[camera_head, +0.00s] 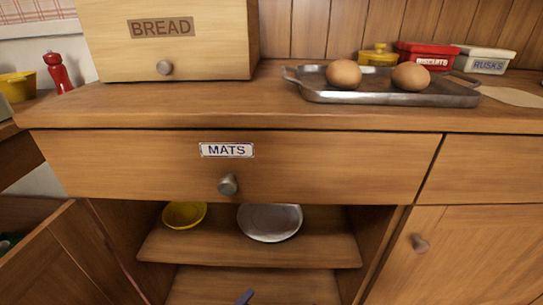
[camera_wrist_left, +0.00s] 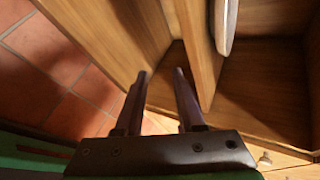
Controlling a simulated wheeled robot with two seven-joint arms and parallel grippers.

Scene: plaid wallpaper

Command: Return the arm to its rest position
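My left gripper (camera_wrist_left: 159,74) shows in the left wrist view. Its two dark fingers are apart with nothing held between them. It is beside the open lower cabinet, close to wooden panels. A small dark purplish tip (camera_head: 243,298) shows at the bottom edge of the head view, in front of the lower shelf; I cannot tell if it is a fingertip. My right gripper is in neither view.
The open cabinet's upper shelf (camera_head: 200,250) holds a yellow bowl (camera_head: 184,215) and a plate (camera_head: 270,222). An open door (camera_head: 70,255) stands at left. The MATS drawer (camera_head: 130,165) is shut. A tray (camera_head: 400,97) with two eggs sits on the counter.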

